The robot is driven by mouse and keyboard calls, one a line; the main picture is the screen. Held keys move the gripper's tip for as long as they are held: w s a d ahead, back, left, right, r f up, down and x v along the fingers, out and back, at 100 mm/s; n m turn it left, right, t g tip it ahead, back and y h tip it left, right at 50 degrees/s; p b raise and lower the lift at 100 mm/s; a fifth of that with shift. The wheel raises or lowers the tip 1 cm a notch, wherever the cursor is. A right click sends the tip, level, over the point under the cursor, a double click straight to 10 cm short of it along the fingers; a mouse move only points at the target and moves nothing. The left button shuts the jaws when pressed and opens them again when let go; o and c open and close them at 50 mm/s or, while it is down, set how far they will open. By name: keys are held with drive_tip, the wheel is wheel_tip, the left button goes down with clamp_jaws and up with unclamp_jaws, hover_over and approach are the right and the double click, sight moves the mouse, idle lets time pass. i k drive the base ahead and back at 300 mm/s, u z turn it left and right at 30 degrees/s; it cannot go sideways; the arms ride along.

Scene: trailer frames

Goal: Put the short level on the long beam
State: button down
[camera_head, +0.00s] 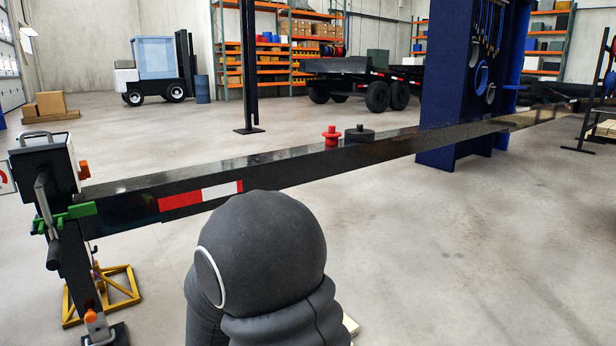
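The long black beam (330,165) runs from the lower left to the upper right, with a red and white reflective strip near its left end. A red knob-like piece (331,137) and a low black round piece (359,134) stand on its top face. I cannot make out a short level for certain. A green bar-like piece (82,210) is at the beam's left end, and I cannot tell what it is. My dark arm link fills the bottom middle and hides the floor behind it. My gripper is not in view.
A black box with a handle (42,165) and a jack post stand at the beam's left end, by a yellow floor stand (118,290). The floor at the right front is clear.

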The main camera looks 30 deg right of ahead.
sight(213, 164)
drive_tip(key=k, duration=1.05)
drive_tip(key=u, duration=0.85)
drive_tip(key=i, duration=1.8)
drive_tip(key=z, duration=0.8)
